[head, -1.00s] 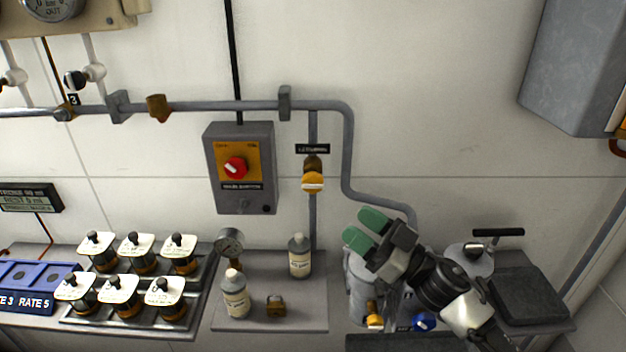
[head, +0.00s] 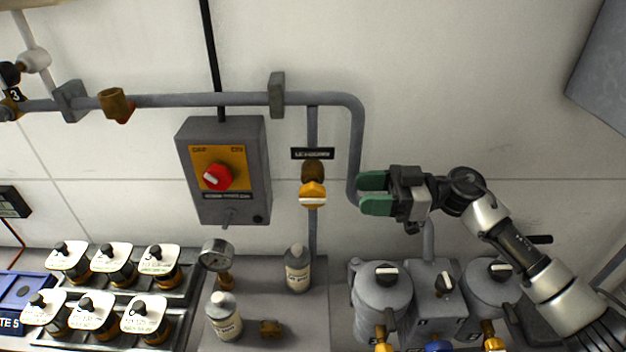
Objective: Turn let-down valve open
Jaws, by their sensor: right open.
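The let-down valve (head: 313,193) is a yellow-orange knob with a white bar lying level across it. It sits on a vertical grey pipe, under a black label (head: 313,153) whose small text is hard to read. My right gripper (head: 374,193) is to the right of the valve at about the same height in the picture. Its green fingers point left toward the valve, are apart with a gap between them, and hold nothing. The fingertips do not touch the knob. My left gripper is not in view.
A grey box with a red switch (head: 218,177) is left of the valve. A horizontal grey pipe (head: 190,99) runs above. Below stand bottles (head: 298,269), a gauge (head: 214,255), several white-labelled jars and grey canisters (head: 381,294).

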